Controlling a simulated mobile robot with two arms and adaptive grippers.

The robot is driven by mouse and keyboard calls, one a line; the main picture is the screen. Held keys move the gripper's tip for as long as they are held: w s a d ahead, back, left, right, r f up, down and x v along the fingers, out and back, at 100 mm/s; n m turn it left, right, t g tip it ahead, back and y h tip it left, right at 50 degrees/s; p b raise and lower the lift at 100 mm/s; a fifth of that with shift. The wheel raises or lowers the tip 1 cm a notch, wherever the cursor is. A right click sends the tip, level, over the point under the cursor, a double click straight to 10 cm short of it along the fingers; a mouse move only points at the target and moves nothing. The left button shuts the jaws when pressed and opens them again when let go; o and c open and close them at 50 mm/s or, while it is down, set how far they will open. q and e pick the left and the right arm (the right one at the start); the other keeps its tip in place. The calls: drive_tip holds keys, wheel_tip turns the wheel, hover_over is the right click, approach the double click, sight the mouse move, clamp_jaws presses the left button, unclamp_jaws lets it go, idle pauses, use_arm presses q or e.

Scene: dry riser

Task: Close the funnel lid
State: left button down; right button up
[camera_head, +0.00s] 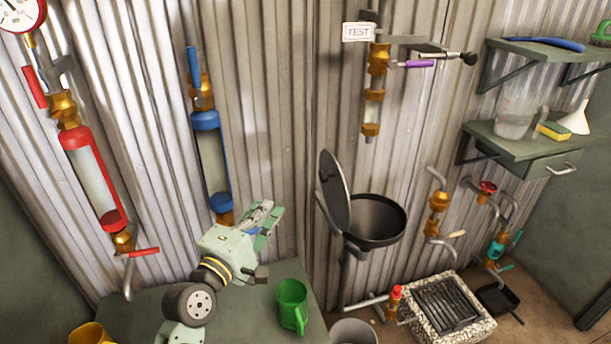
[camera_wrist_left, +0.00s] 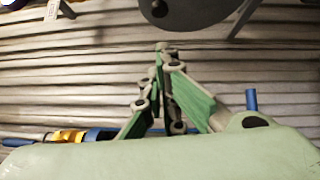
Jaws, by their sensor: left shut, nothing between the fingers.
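The funnel (camera_head: 377,219) is a dark round bowl against the corrugated wall, right of centre in the head view. Its round grey lid (camera_head: 335,190) stands up open at the funnel's left edge, tilted nearly upright. My left gripper (camera_head: 268,213) is to the left of the lid and apart from it, in front of the wall. In the left wrist view the left gripper's fingers (camera_wrist_left: 165,50) are together and empty. A dark grey rounded thing at the top of that view (camera_wrist_left: 190,12) looks like the lid, partly cut off. My right gripper is not in view.
A green mug (camera_head: 292,305) stands on the table (camera_head: 250,305) below my left arm. A blue-capped tube (camera_head: 210,160) and a red one (camera_head: 92,180) are on the wall at left. A stone-rimmed grate (camera_head: 447,306) is on the floor at right. Shelves (camera_head: 528,142) hang at far right.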

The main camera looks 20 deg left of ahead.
use_arm(q)
drive_tip(key=w+d+p, duration=0.1)
drive_tip(key=w+d, duration=0.3)
drive_tip(key=w, duration=0.8)
drive_tip(key=shift+d+r+p, duration=0.3)
drive_tip(key=shift+r+p, duration=0.05)
drive_tip(key=shift+p, duration=0.05)
drive_tip(key=shift+s, duration=0.1)
